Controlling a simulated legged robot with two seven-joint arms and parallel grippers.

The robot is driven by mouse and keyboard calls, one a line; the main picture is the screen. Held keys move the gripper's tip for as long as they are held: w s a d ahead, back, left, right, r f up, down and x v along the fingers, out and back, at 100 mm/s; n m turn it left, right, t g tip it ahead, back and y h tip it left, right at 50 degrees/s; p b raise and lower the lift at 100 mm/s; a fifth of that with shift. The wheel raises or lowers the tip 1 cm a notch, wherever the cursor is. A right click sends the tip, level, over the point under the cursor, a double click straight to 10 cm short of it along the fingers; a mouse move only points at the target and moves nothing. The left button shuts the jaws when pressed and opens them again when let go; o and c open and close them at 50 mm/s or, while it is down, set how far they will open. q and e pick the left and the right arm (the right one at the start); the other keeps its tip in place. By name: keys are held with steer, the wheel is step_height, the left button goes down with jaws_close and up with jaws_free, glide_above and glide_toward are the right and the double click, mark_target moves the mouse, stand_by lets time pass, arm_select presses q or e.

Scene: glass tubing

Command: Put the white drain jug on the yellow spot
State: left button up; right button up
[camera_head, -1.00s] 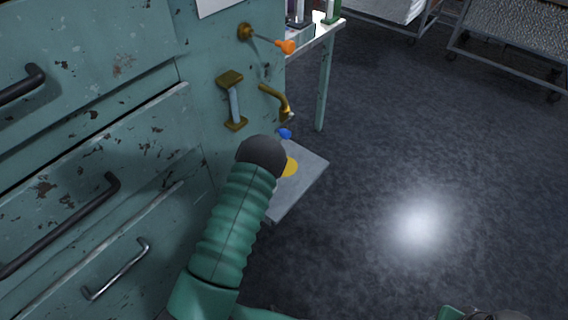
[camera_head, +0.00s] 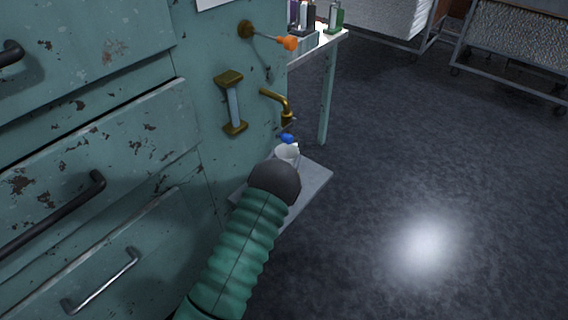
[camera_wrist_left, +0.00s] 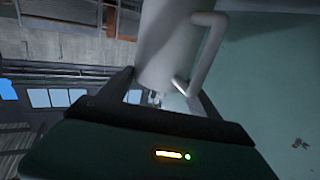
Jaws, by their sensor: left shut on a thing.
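The white drain jug (camera_head: 288,152) shows just beyond the end of my left arm in the head view, over the grey shelf plate (camera_head: 315,180) under the brass tap. In the left wrist view the white jug (camera_wrist_left: 165,45) with its handle (camera_wrist_left: 208,50) stands between the fingers of my left gripper (camera_wrist_left: 160,95), which is shut on it. In the head view the dark end of my left arm hides the fingers and the lower jug. The yellow spot is hidden now behind my arm. I cannot tell whether the jug touches the plate. My right gripper is not in view.
A brass tap (camera_head: 283,103) with a blue piece (camera_head: 287,138) below it sits just above the jug. A sight glass (camera_head: 233,105) and an orange-tipped lever (camera_head: 288,43) stick out of the green cabinet. Open floor (camera_head: 420,190) lies to the right.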

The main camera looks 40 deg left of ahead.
arm_select(q)
steer(key=o, duration=1.9)
